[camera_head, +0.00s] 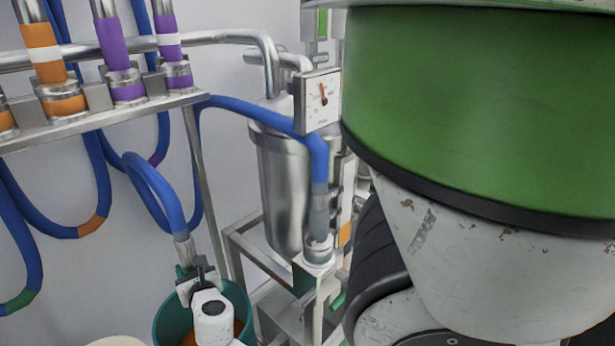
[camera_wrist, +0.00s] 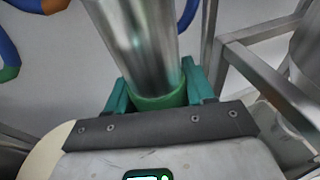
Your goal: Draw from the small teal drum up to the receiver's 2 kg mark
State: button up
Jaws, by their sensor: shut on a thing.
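My gripper (camera_head: 190,272) is shut on the metal end tube (camera_head: 183,252) of a blue hose, just above the small teal drum (camera_head: 163,318). In the wrist view the metal tube (camera_wrist: 135,45) has a green collar (camera_wrist: 160,100) between my teal fingers (camera_wrist: 158,92). The drum holds something orange-brown (camera_head: 238,328), partly hidden by my wrist. I cannot tell whether the tube's tip is inside the drum. The steel receiver vessel (camera_head: 283,190) stands right of the drum. A square white dial (camera_head: 318,101) hangs in front of it; its needle points roughly upward, but the marks are too small to read.
A rack (camera_head: 100,122) at upper left holds several hose ends with orange or purple bands. Blue hoses (camera_head: 103,185) loop below it. A metal frame (camera_head: 250,250) stands behind the drum. Another blue hose ends in a fitting (camera_head: 319,248) on a post.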

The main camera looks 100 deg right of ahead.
notch_tip(320, 180, up, 14)
jog(key=p, duration=0.9)
jog(key=shift+f+p, duration=0.25)
jog(key=shift+p, duration=0.15)
